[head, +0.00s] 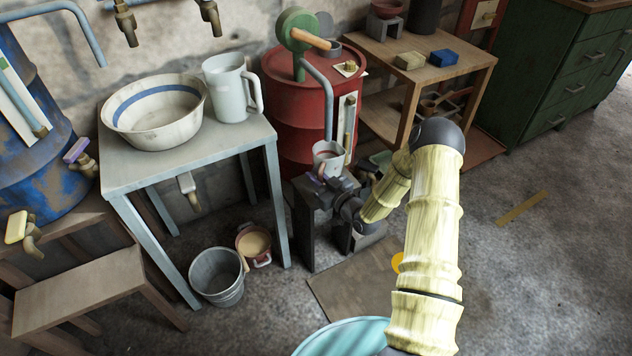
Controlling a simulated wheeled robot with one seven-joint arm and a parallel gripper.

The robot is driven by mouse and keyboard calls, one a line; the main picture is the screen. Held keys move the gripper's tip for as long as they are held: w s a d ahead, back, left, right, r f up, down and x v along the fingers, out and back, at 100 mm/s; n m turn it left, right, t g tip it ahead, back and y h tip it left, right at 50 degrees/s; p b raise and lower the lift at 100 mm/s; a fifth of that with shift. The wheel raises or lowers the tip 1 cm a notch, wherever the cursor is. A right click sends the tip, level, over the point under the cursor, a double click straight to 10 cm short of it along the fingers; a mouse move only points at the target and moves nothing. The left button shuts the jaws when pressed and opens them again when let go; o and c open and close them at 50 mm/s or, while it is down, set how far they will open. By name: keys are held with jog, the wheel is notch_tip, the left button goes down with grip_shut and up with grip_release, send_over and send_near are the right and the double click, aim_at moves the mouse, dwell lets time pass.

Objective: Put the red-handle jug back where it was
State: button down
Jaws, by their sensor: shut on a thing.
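A small whitish jug (327,155) with some red on it is near the end of the pump's grey spout pipe. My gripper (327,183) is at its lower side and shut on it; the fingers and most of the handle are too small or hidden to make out. The jug looks upright, just above or on a dark stand (305,235); I cannot tell whether it touches the stand. A larger pale jug (228,90) with a pale handle stands on the grey table (150,165) at the left.
A white basin with a blue band (155,112) is beside the larger jug. A red drum (292,105) carries a green hand pump (297,28). A metal bucket (217,272) and a reddish pot (254,243) are on the floor. Floor at the right is mostly clear.

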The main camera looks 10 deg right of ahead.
jog(key=shift+f, duration=0.7)
jog(key=shift+f, duration=0.2)
jog(key=c, duration=1.4)
grip_release()
jog(key=shift+r, duration=0.1)
jog(key=shift+r, duration=0.2)
jog(key=p+v, duration=0.2)
jog(key=v, duration=1)
jog(key=shift+p, duration=0.3)
